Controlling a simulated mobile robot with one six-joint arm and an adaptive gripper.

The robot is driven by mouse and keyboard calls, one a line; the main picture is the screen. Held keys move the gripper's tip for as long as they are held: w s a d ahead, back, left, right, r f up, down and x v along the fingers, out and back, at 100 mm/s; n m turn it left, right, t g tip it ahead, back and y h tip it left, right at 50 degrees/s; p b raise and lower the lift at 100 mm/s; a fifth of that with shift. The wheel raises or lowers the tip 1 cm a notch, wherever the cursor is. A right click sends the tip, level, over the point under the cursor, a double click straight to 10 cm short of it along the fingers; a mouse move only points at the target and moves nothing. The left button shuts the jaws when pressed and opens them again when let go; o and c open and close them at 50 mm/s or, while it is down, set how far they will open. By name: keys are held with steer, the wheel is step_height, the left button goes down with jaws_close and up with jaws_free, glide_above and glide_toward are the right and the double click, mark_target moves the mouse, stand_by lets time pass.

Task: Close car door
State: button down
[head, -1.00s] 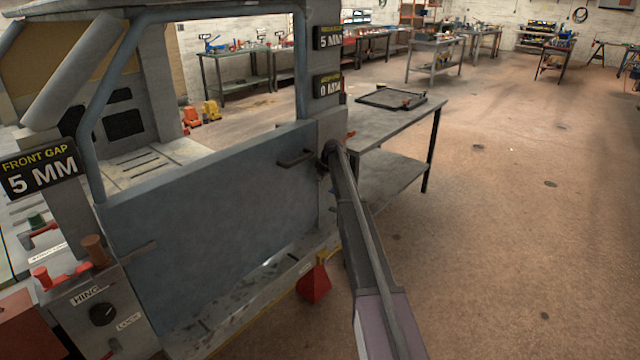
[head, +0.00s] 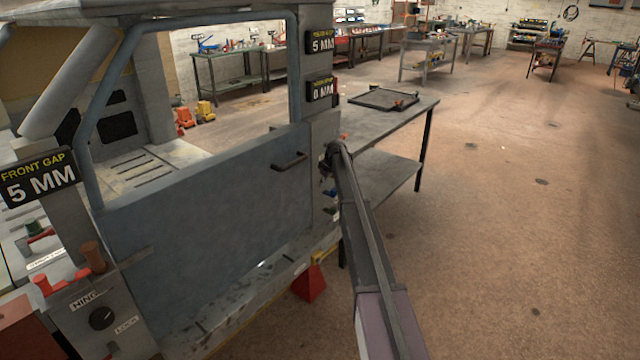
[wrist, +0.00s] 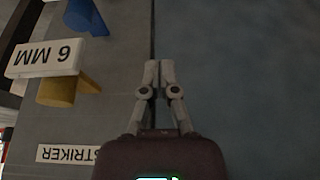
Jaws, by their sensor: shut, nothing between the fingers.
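The blue-grey car door (head: 205,215) stands in its grey frame, its right edge against the pillar in the head view. Its dark handle (head: 290,162) is near the upper right. My gripper (head: 329,172) is at the pillar, right of the handle; its fingertips are hard to make out there. In the wrist view my gripper (wrist: 159,68) is shut and empty, fingertips over the thin dark seam between the door panel (wrist: 245,80) and the grey pillar (wrist: 122,80). Whether the fingertips touch the surface is unclear. The seam looks narrow.
Gap signs read 5 MM (head: 320,42), 0 MM (head: 322,89) and front gap 5 MM (head: 38,177). A knob panel (head: 100,315) stands front left. A metal table (head: 385,135) is behind my arm. A red block (head: 309,284) sits below the door. The floor right is open.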

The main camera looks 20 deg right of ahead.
steer(key=p+v, duration=0.6)
steer(key=v, duration=0.1)
steer(key=shift+r, duration=0.25)
steer(key=shift+s, duration=0.1)
stand_by(0.4)
steer(key=s+a+m+g, duration=0.1)
steer(key=s+a, duration=0.6)
steer(key=s, duration=1.1)
steer(key=s+a+f+m+g+h, duration=0.1)
steer(key=s+a+m, duration=0.2)
steer(key=s, duration=1.4)
steer(key=s+a+m+g+h, duration=0.1)
steer(key=s+a+m, duration=0.1)
steer(key=s+a, duration=0.8)
steer(key=s, duration=0.8)
steer(key=shift+s+a+f+m+g, duration=0.2)
steer(key=shift+s+a+m+g, duration=0.1)
steer(key=shift+s+a+m, duration=0.1)
